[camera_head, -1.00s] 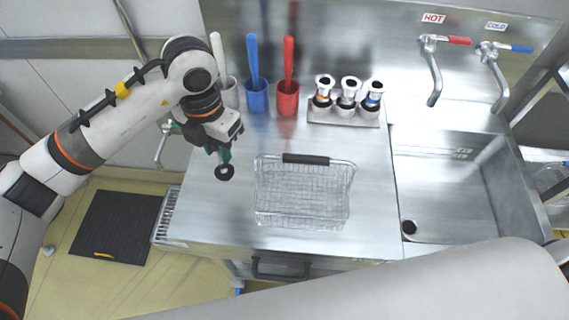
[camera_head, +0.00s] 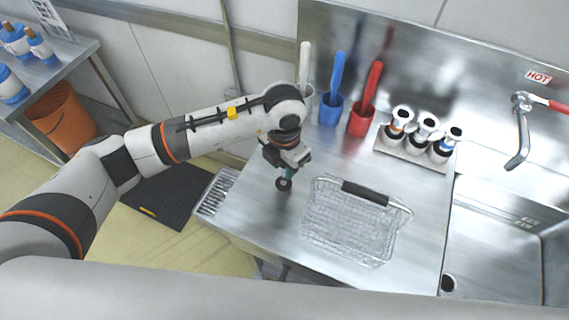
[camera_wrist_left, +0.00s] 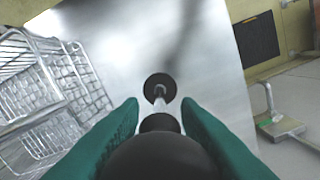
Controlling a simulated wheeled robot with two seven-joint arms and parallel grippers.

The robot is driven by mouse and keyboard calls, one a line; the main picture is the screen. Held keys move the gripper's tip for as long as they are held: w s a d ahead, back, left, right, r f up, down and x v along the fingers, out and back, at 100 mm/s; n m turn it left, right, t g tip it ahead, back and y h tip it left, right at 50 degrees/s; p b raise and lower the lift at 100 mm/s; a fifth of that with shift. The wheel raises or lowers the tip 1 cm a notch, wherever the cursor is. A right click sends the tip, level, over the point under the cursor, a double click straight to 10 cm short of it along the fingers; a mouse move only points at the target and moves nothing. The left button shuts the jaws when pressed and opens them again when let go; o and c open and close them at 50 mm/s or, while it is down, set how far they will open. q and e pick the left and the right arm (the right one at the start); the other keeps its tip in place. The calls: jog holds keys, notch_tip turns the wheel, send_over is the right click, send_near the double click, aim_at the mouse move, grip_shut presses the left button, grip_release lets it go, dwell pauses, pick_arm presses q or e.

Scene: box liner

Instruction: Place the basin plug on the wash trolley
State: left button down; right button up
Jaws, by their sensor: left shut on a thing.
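My left gripper (camera_head: 287,172) is shut on the basin plug (camera_head: 283,184), a small dark round piece below its fingertips over the left part of the steel counter. In the left wrist view, a black rounded body (camera_wrist_left: 160,155) sits between the green fingers. Beyond it is a black disc (camera_wrist_left: 160,88) with a shiny stem; I cannot tell whether this is a reflection. A steel table (camera_head: 75,55) at the upper left holds blue-and-white containers. I cannot tell from the frames whether it is the wash trolley. My right gripper is out of view.
A wire basket (camera_head: 350,235) stands on the counter (camera_head: 265,225) right of the gripper. Blue and red cups (camera_head: 361,120) with brushes and a rack (camera_head: 410,155) stand behind. The sink (camera_head: 490,260) is at right. An orange bucket (camera_head: 62,120) and dark mat (camera_head: 165,195) lie left.

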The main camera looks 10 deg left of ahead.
pick_arm(q)
jog(key=shift+s+f, duration=0.1)
jog(key=shift+f, duration=0.8)
jog(key=c, duration=1.1)
grip_release()
jog(key=shift+o, duration=0.2)
jog(key=shift+r, duration=0.3)
notch_tip(320, 180, up, 10)
jog(key=b, duration=0.4)
jog(key=shift+r, duration=0.9)
